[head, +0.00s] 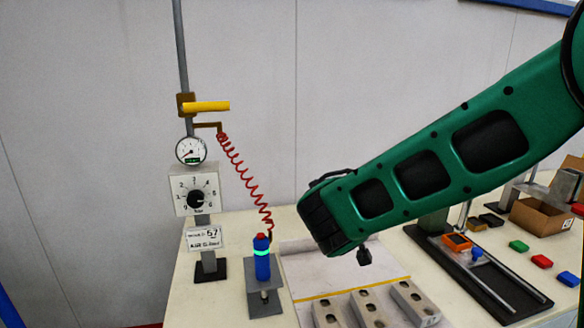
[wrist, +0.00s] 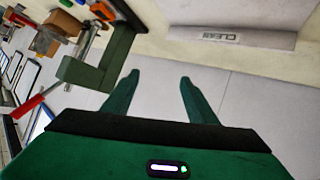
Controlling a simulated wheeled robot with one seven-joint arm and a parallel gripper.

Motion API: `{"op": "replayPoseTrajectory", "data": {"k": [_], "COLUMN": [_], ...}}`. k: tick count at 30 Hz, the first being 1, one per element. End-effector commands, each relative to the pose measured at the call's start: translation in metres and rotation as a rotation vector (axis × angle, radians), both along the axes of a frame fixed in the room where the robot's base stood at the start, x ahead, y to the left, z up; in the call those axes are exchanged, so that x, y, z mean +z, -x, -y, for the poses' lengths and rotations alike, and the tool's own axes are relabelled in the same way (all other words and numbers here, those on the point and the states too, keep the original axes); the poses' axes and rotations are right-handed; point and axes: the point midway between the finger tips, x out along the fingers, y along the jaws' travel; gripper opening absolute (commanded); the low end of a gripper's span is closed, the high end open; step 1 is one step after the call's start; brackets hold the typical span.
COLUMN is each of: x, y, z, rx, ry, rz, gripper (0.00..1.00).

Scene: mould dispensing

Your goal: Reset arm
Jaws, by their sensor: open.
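My green arm reaches in from the upper right in the head view and hangs over the middle of the table. My gripper (wrist: 157,85) shows in the wrist view with its two green fingers apart and nothing between them. Its fingertips are hidden behind the arm in the head view. The white table (head: 225,295) lies below the arm.
A blue dispenser (head: 262,265) with a coiled red hose (head: 245,180) stands left of my arm, beside a dial box (head: 194,195) and gauge (head: 191,150). Several grey mould blocks (head: 370,308) lie in front. A black tray (head: 480,278) and cardboard box (head: 540,216) are right.

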Motion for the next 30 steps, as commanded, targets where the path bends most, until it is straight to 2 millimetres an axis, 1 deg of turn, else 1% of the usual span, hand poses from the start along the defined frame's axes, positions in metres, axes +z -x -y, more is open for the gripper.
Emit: {"op": "replayPoseTrajectory", "data": {"k": [1,2,3,5,6,8,9,11,12,14,15,16,17,18,21,24,25,27,30], "x": [-0.002,-0.005,-0.009,-0.015,-0.02,-0.026,-0.03,-0.036,-0.04,-0.045,-0.047,-0.05,-0.051,-0.053,-0.057,-0.059,-0.059,-0.059,-0.059], "y": [0.009,0.016,0.027,0.047,0.062,0.086,0.104,0.131,0.15,0.18,0.199,0.214,0.229,0.248,0.291,0.325,0.332,0.346,0.358], "z": [0.037,0.055,0.079,0.113,0.133,0.16,0.176,0.196,0.207,0.22,0.227,0.231,0.233,0.235,0.235,0.228,0.226,0.221,0.217], "rx": [-0.059,-0.089,-0.126,-0.181,-0.213,-0.257,-0.283,-0.317,-0.334,-0.355,-0.365,-0.371,-0.375,-0.376,-0.367,-0.345,-0.34,-0.324,-0.309], "ry": [-0.016,-0.026,-0.041,-0.069,-0.09,-0.128,-0.155,-0.199,-0.231,-0.282,-0.319,-0.347,-0.374,-0.414,-0.504,-0.578,-0.596,-0.627,-0.654], "rz": [-0.048,-0.08,-0.126,-0.197,-0.244,-0.314,-0.36,-0.427,-0.47,-0.532,-0.571,-0.6,-0.628,-0.661,-0.734,-0.788,-0.798,-0.82,-0.838], "gripper": [0.53,0.53,0.53,0.53,0.53,0.53,0.53,0.53,0.53,0.53,0.53,0.53,0.53,0.53,0.53,0.53,0.53,0.53,0.53]}}
